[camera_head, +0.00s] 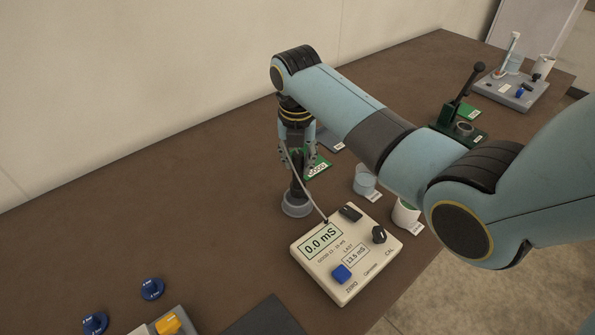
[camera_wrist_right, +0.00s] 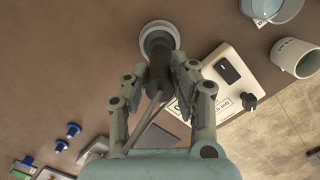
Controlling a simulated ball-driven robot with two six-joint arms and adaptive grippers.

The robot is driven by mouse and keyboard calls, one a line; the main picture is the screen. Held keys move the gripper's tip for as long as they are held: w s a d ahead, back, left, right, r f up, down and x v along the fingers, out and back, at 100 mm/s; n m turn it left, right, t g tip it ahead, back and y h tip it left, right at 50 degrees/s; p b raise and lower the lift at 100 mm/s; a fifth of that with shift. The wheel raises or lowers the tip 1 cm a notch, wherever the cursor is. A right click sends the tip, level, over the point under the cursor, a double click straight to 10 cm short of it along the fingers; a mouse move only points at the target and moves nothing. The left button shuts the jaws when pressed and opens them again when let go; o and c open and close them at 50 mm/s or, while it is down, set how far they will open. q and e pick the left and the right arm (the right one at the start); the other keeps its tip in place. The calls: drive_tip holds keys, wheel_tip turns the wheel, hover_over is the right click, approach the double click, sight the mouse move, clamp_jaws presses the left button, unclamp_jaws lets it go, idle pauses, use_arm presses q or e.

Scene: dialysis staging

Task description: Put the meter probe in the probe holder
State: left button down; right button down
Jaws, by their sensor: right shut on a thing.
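My right gripper (camera_head: 298,158) points down and is shut on the dark meter probe (camera_head: 297,187); in the right wrist view the fingers (camera_wrist_right: 161,76) close on both sides of the probe (camera_wrist_right: 159,57). The probe is about upright. The round grey probe holder (camera_head: 297,208) stands on the table directly below it, and shows as a pale ring (camera_wrist_right: 158,36) in the wrist view. The probe's lower end overlaps the holder's opening; I cannot tell how deep it sits. A thin cable runs from the probe to the cream meter (camera_head: 330,282), which reads 0.0 mS. My left gripper is out of view.
A clear cup (camera_head: 365,182) and a white cup (camera_head: 404,213) stand right of the holder, behind the meter. A green card (camera_head: 317,170) lies behind the gripper. Blue caps (camera_head: 152,289) lie at the front left. The table left of the holder is clear.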

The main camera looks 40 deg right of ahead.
sight(298, 173)
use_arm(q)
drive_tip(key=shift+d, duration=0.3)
use_arm(e)
drive_tip(key=shift+f, duration=2.05)
drive_tip(key=shift+f, duration=0.15)
drive_tip(key=c, duration=1.1)
unclamp_jaws()
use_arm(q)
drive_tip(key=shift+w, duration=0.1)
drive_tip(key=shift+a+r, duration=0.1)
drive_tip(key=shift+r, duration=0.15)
use_arm(e)
wheel_tip(298, 173, up, 12)
drive_tip(key=s+a, duration=0.1)
